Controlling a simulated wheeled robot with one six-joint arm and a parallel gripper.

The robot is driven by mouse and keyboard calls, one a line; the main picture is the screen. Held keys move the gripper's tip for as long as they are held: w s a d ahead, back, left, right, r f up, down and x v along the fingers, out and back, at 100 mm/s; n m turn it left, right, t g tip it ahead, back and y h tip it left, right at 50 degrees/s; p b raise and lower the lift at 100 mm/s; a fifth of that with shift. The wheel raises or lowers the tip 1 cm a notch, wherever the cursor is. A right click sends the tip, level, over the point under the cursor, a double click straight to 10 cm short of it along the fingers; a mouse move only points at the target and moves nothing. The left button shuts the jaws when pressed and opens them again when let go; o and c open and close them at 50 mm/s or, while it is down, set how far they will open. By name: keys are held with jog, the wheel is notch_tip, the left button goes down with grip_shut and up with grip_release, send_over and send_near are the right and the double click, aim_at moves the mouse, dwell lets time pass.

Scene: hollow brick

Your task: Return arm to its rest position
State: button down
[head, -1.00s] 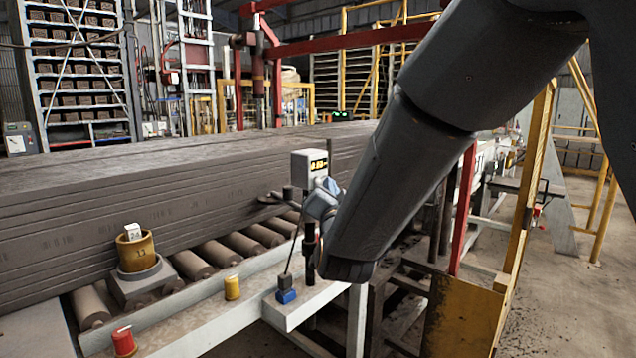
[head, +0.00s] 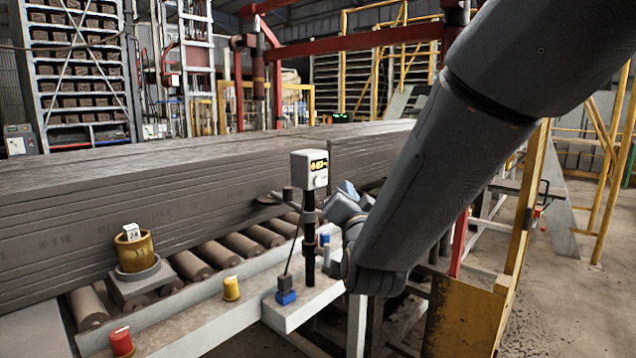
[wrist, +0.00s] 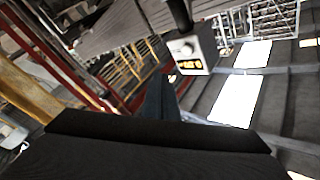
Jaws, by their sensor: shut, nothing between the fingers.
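My arm reaches down from the upper right in the head view. My gripper (wrist: 162,95) shows in the wrist view as dark, closed fingers with nothing between them. In the head view, blue-grey parts at the end of my arm show just right of the white display box, but the fingers cannot be made out there. The white display box (head: 309,170) with yellow digits stands upright on a black post. It also shows tilted in the wrist view (wrist: 193,51), beyond my fingers and apart from them.
A long grey clay column (head: 200,185) lies on rollers (head: 240,245). A brass cup (head: 135,252) stands at left on a block. A yellow knob (head: 231,288), a red knob (head: 121,342) and a blue connector (head: 286,297) line the front rail. Yellow framing (head: 535,180) stands at right.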

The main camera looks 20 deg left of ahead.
dwell(0.4)
jog(key=s+d+f+n+g+h, duration=0.2)
jog(key=d+f+g+h, duration=0.4)
jog(key=d+f, duration=1.2)
jog(key=s+d+f+g, duration=0.4)
jog(key=s+d+g, duration=0.1)
jog(key=s+d, duration=0.4)
jog(key=s+d+f+n+g+h+b, duration=0.1)
jog(key=s+d+f+g, duration=0.4)
jog(key=s+d, duration=0.4)
jog(key=s, duration=0.3)
jog(key=shift+d+g, duration=0.15)
jog(key=shift+g, duration=0.25)
